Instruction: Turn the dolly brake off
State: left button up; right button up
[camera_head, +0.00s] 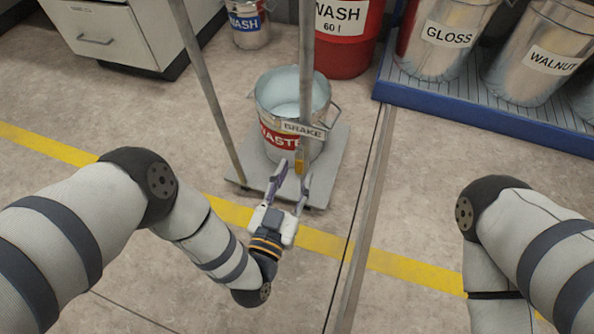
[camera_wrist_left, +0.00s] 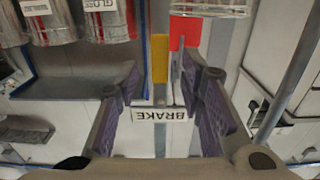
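The dolly (camera_head: 325,180) is a grey plate on the floor with two upright posts, carrying a bucket labelled WASTE (camera_head: 280,140). A BRAKE label (camera_head: 303,130) is on the nearer post; it shows upside down in the left wrist view (camera_wrist_left: 168,115). Below the label in the head view is a small yellow brake lever (camera_head: 299,163), also in the left wrist view (camera_wrist_left: 160,58). My left gripper (camera_head: 292,174) is open, its fingers apart just in front of the lever. I cannot tell whether either finger touches it. My right gripper is out of view; only its arm shows.
A red WASH drum (camera_head: 345,48) and a smaller WASH can (camera_head: 249,24) stand behind the dolly. A blue-edged pallet (camera_head: 480,119) with metal cans is at the back right. A drawer cabinet (camera_head: 105,37) is back left. Floor around the dolly's front is clear.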

aim_at(299, 166)
pick_arm(q)
jog(key=shift+x, duration=1.1)
grip_shut()
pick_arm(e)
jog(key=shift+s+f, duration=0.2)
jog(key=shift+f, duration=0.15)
